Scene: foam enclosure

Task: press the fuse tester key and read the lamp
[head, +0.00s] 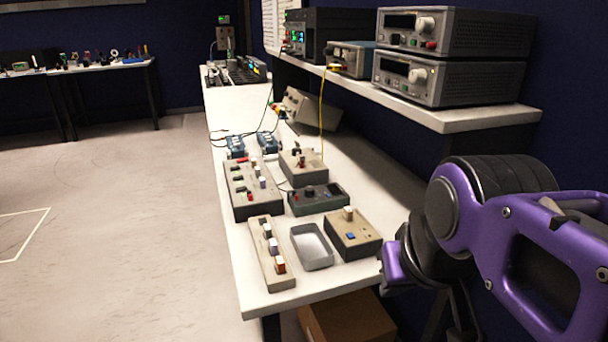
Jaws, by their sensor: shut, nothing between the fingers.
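A tan-topped dark box (353,232) with a blue square key (351,236) and a white-capped upright piece (348,213) sits at the near right of the bench. It looks like the fuse tester, but its markings are too small to read. I cannot make out a lit lamp on it. My purple and black arm fills the right side, beyond the bench's right edge. My gripper (461,315) seems to hang below it, dark and partly cut off by the bottom edge. It is shut and empty, apart from the box.
A grey empty tray (312,260) stands left of the box. A narrow rack (271,258) with several coloured caps is farther left. More control boxes (252,190) stand behind. A shelf (440,114) with instruments overhangs the bench's right side. The bench's (237,255) left strip is clear.

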